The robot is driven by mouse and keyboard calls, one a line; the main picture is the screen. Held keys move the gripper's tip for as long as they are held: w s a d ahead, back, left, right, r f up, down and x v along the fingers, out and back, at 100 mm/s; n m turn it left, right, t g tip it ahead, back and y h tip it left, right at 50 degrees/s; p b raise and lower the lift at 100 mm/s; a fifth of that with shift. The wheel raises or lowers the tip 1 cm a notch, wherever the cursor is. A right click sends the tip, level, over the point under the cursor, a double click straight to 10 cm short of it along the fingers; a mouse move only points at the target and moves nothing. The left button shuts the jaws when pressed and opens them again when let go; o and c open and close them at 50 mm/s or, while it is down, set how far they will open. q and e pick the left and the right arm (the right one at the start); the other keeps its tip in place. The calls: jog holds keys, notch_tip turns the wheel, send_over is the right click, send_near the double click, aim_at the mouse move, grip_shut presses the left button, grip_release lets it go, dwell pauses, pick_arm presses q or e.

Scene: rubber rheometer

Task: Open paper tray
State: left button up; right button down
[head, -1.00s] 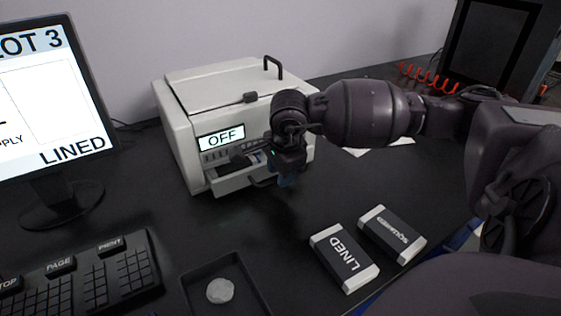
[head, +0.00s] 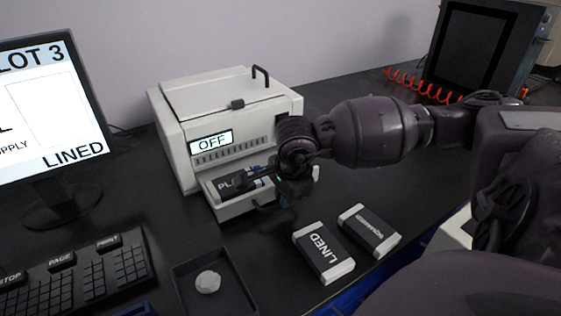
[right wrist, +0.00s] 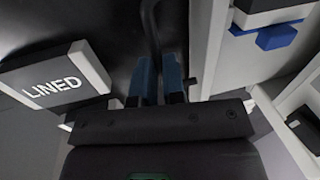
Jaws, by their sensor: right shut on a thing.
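The white printer (head: 190,115) with an OFF display stands at the back of the desk. Its paper tray (head: 228,212) is pulled out at the lower front, and a dark pack with a partly hidden label starting "PL" (head: 232,184) lies in it. My right gripper (head: 285,194) is at the tray's front, partly hidden by its own wrist. In the right wrist view its blue fingers (right wrist: 159,80) are shut on the dark tray handle (right wrist: 152,35), beside the white tray edge (right wrist: 198,45). My left gripper is not in view.
A LINED pack (head: 323,252), also in the right wrist view (right wrist: 55,78), and a second pack (head: 369,231) lie in front of the printer. A dark dish (head: 183,275) holds a pale lump (head: 208,282). A monitor (head: 50,110) and keyboard (head: 85,275) are at left.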

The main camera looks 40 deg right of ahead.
jog(key=shift+s+a, duration=0.1)
jog(key=shift+s, duration=0.25)
jog(key=c, duration=1.2)
grip_release()
jog(key=shift+r, duration=0.1)
